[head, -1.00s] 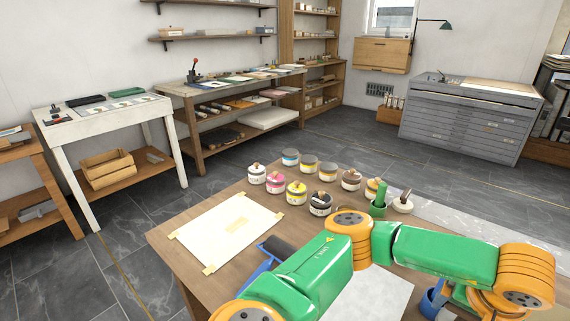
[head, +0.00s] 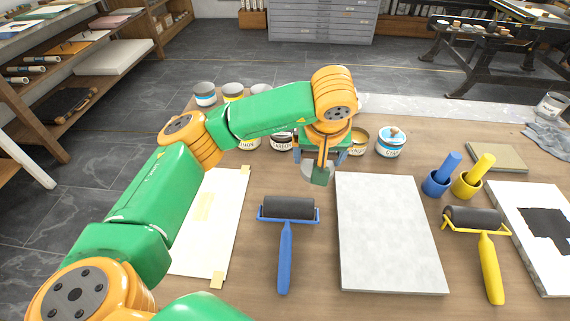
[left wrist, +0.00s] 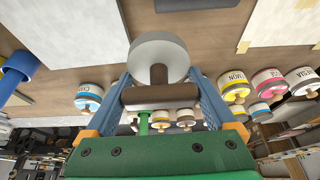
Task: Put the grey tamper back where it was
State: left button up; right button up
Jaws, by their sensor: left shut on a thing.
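The grey tamper has a pale grey round disc (left wrist: 158,57) and a brown shaft and crosswise handle (left wrist: 160,96), seen in the left wrist view. My left gripper (left wrist: 160,92) has its blue fingers shut on that handle. In the head view my left gripper (head: 322,155) points down beyond the top of the pale slab, and the tamper's grey disc (head: 308,169) shows partly below it. A green piece (head: 320,176) covers part of the disc. I cannot tell whether the disc touches the table. My right gripper is out of view.
A pale slab (head: 388,235), a blue roller (head: 287,210) and a taped sheet (head: 228,225) lie close by. Ink jars, one of them cyan (head: 390,142), stand behind. A blue cup (head: 437,184), yellow cup (head: 468,186) and yellow roller (head: 473,217) are to the right.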

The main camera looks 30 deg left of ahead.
pick_arm(q)
send_over(292, 173)
jog(key=s+d, duration=0.1)
jog(key=s, duration=0.1)
jog(key=f, duration=0.6)
jog(key=shift+w+f+p, duration=0.2)
jog(key=shift+w+p, duration=0.05)
jog(key=shift+p, duration=0.05)
notch_tip(292, 173, down, 3)
jog(key=shift+a+p, duration=0.15)
jog(key=shift+p, duration=0.2)
jog(key=shift+w+f, duration=0.15)
jog(key=shift+f, duration=0.2)
jog(key=shift+f, duration=0.1)
jog(key=o, duration=1)
jog(key=shift+c, duration=0.2)
jog(key=shift+o, duration=0.2)
